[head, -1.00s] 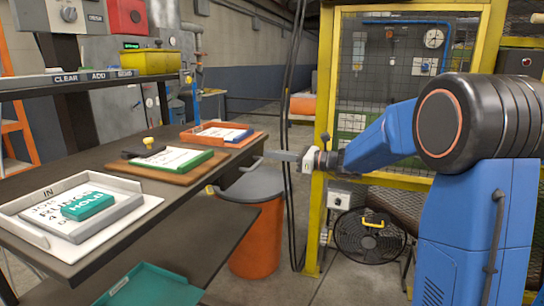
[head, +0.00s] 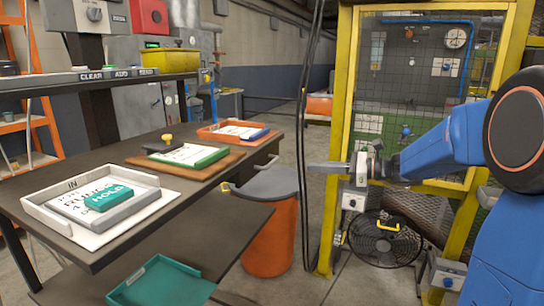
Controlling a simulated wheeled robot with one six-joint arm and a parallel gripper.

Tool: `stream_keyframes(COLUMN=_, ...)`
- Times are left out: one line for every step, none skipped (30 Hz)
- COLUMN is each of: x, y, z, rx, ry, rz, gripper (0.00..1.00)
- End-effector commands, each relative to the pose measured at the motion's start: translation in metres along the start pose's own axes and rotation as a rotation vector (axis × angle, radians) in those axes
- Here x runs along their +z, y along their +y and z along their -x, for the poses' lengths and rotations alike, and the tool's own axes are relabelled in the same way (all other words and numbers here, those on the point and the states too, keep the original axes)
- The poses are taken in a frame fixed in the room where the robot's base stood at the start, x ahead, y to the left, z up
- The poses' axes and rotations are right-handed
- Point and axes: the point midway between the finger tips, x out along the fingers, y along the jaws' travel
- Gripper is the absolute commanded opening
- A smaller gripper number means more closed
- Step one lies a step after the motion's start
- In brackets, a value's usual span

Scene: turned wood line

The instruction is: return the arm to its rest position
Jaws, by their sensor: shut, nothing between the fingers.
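My gripper (head: 322,167) is at the end of my blue arm (head: 440,148), which reaches in from the right edge. It points left, in front of the yellow cage post. The fingers look shut and hold nothing. It is to the right of the dark workbench (head: 140,210) and apart from it, above and right of the orange bin with the grey lid.
On the bench are a white IN tray (head: 90,241) with a green HOLD block (head: 108,197), a wooden board (head: 185,172) with papers and an orange tray (head: 210,137). The orange bin (head: 272,240), yellow cage frame (head: 333,200) and floor fan (head: 384,240) stand near my arm.

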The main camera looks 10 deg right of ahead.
Motion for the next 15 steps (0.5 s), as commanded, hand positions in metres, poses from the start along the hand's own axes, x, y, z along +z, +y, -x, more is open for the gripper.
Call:
stream_keyframes(x=0.001, y=0.022, z=-0.003, rx=0.030, ry=0.042, rz=0.055, gripper=0.00)
stream_keyframes(x=0.000, y=0.036, z=-0.003, rx=0.051, ry=0.072, rz=0.092, gripper=0.00)
stream_keyframes(x=-0.004, y=0.054, z=-0.004, rx=0.080, ry=0.113, rz=0.143, gripper=0.00)
stream_keyframes(x=-0.006, y=0.067, z=-0.004, rx=0.101, ry=0.144, rz=0.184, gripper=0.00)
stream_keyframes(x=-0.009, y=0.080, z=-0.003, rx=0.124, ry=0.172, rz=0.223, gripper=0.00)
stream_keyframes(x=-0.013, y=0.097, z=-0.001, rx=0.154, ry=0.212, rz=0.276, gripper=0.00)
stream_keyframes(x=-0.017, y=0.109, z=0.001, rx=0.176, ry=0.241, rz=0.317, gripper=0.00)
stream_keyframes(x=-0.019, y=0.121, z=0.003, rx=0.199, ry=0.268, rz=0.359, gripper=0.00)
stream_keyframes(x=-0.025, y=0.137, z=0.006, rx=0.230, ry=0.305, rz=0.413, gripper=0.00)
stream_keyframes(x=-0.028, y=0.148, z=0.009, rx=0.253, ry=0.332, rz=0.455, gripper=0.00)
stream_keyframes(x=-0.032, y=0.159, z=0.012, rx=0.277, ry=0.358, rz=0.497, gripper=0.00)
stream_keyframes(x=-0.037, y=0.173, z=0.017, rx=0.308, ry=0.393, rz=0.554, gripper=0.00)
stream_keyframes(x=-0.041, y=0.183, z=0.021, rx=0.332, ry=0.419, rz=0.596, gripper=0.00)
stream_keyframes(x=-0.045, y=0.193, z=0.026, rx=0.357, ry=0.444, rz=0.639, gripper=0.00)
stream_keyframes(x=-0.051, y=0.205, z=0.032, rx=0.389, ry=0.477, rz=0.697, gripper=0.00)
